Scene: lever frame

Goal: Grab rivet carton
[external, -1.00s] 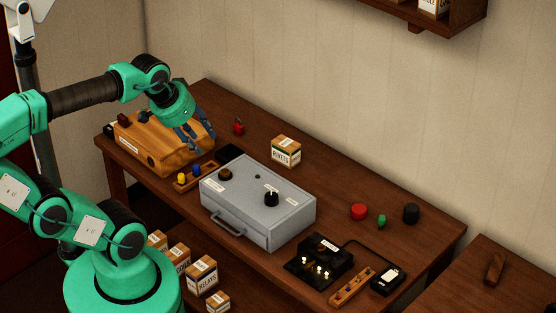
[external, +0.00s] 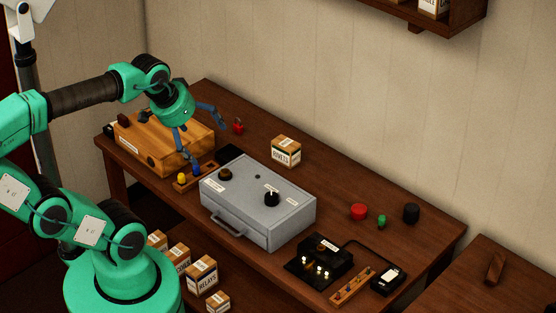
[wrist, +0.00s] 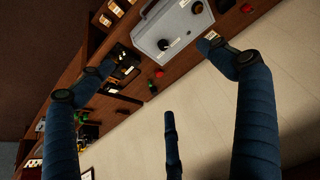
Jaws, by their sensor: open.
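The rivet carton (external: 286,152) is a small tan box with a white and dark label. It stands upright on the brown workbench behind the grey case, near the wall. My gripper (external: 208,148) is open and empty, its blue fingers spread above the left part of the bench, left of the carton and apart from it. In the wrist view my gripper (wrist: 157,55) shows its fingers wide apart. A pale patch by the right fingertip there may be the carton, partly hidden.
The grey case (external: 258,205) with knobs lies in front of the carton. A wooden box (external: 160,145) sits under my arm at left. A small red object (external: 238,126) stands near the right finger. A red button (external: 359,212) and black cylinder (external: 411,213) lie right. Bench between carton and button is clear.

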